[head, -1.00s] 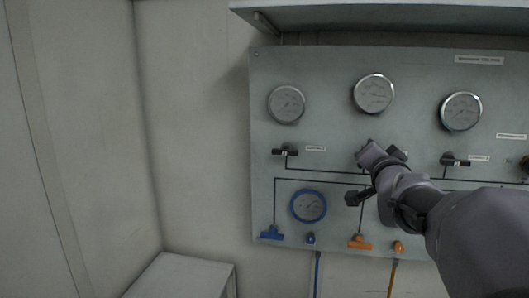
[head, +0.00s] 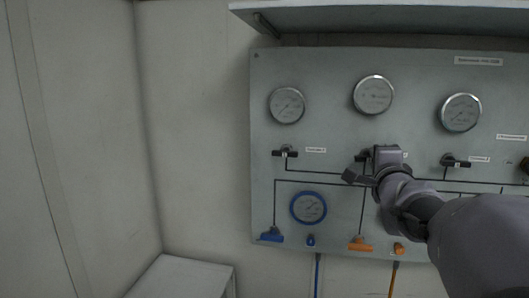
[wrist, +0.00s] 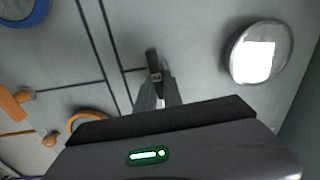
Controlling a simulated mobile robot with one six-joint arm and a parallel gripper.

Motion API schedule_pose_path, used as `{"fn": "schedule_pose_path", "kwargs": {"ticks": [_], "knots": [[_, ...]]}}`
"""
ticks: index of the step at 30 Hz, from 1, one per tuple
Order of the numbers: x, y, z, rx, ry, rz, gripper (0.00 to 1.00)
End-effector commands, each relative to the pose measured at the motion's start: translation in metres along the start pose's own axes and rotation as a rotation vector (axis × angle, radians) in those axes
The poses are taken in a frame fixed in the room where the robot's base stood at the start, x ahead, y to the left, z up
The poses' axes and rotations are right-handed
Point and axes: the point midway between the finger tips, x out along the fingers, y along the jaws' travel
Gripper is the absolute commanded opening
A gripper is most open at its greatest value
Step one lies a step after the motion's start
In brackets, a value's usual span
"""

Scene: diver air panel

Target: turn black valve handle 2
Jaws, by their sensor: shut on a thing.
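The black valve handle in the middle of the panel shows in the wrist view (wrist: 152,60) as a dark bar between my fingertips. My gripper (wrist: 158,92) is shut on it. In the head view my gripper (head: 374,156) is at the panel below the middle gauge and hides most of this handle. A black end (head: 361,157) shows just left of the fingers. Its label is mostly hidden and its number cannot be read.
Similar black handles sit to the left (head: 285,152) and right (head: 455,161). Round gauges (head: 374,95) are above. A blue-rimmed gauge (head: 308,207), a blue handle (head: 271,235) and an orange handle (head: 360,244) are below. A shelf (head: 380,17) overhangs the panel.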

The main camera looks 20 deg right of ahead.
Motion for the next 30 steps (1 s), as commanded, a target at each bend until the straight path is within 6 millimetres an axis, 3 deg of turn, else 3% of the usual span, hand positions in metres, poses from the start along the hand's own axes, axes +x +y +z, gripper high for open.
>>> {"fn": "schedule_pose_path", "kwargs": {"ticks": [23, 24, 26, 27, 30], "knots": [[0.0, 0.0017, 0.0, 0.092, 0.0, 0.0, 0.0], [0.0, 0.0017, 0.0, 0.092, 0.0, 0.0, 0.17], [0.0, 0.0017, 0.0, 0.092, 0.0, 0.0, 0.29], [0.0, 0.0017, 0.0, 0.091, 0.0, 0.0, 0.33], [0.0, 0.0016, 0.0, 0.091, 0.0, 0.0, 0.33]]}}
